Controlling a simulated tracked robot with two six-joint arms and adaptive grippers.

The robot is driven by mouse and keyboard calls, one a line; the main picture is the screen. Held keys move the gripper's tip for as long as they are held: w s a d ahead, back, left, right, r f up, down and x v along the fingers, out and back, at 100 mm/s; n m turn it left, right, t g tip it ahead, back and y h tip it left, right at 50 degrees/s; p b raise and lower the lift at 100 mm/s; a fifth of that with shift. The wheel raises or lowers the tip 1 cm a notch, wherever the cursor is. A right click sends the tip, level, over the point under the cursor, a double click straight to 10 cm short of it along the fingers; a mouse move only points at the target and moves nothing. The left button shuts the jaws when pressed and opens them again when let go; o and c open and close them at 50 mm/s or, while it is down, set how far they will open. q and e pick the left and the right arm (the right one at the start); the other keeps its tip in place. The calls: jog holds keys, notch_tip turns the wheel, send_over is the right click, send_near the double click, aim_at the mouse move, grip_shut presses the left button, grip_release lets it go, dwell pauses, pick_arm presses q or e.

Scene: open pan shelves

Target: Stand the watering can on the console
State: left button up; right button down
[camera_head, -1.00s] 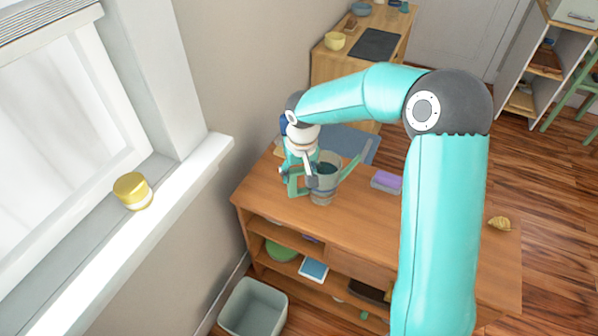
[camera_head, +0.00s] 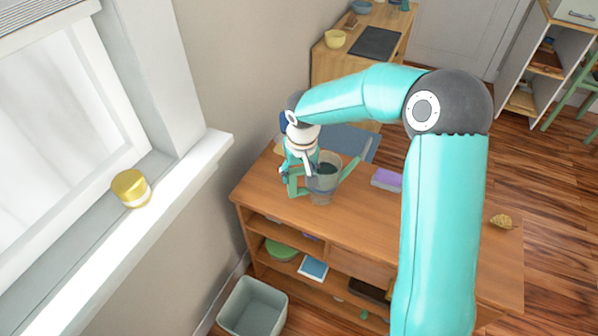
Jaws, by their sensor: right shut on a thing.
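The watering can (camera_head: 324,184) has a grey, see-through-looking body with a green spout pointing right and a green handle on its left. It is upright at the far left part of the wooden console (camera_head: 370,222). I cannot tell whether its base touches the top. My right gripper (camera_head: 293,174) comes down from above at the can's left side and is shut on the watering can, at its handle. The fingertips are small and partly merged with the handle in this view. My left gripper is not in view.
A grey bin (camera_head: 253,308) stands below. A yellow-lidded jar (camera_head: 131,188) sits on the windowsill.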

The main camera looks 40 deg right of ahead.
jog(key=shift+c, duration=0.9)
grip_release()
jog(key=shift+f, duration=0.1)
jog(key=shift+r, duration=0.2)
notch_tip(320, 180, up, 8)
jog(key=s+p, duration=0.1)
jog(key=p, duration=0.3)
jog(key=shift+a+f+p, duration=0.2)
jog(key=shift+p, duration=0.15)
dwell(0.5)
dwell(0.4)
notch_tip(320, 180, up, 12)
jog(key=s, duration=0.1)
jog(key=shift+s+a, duration=0.3)
jog(key=shift+s, duration=0.1)
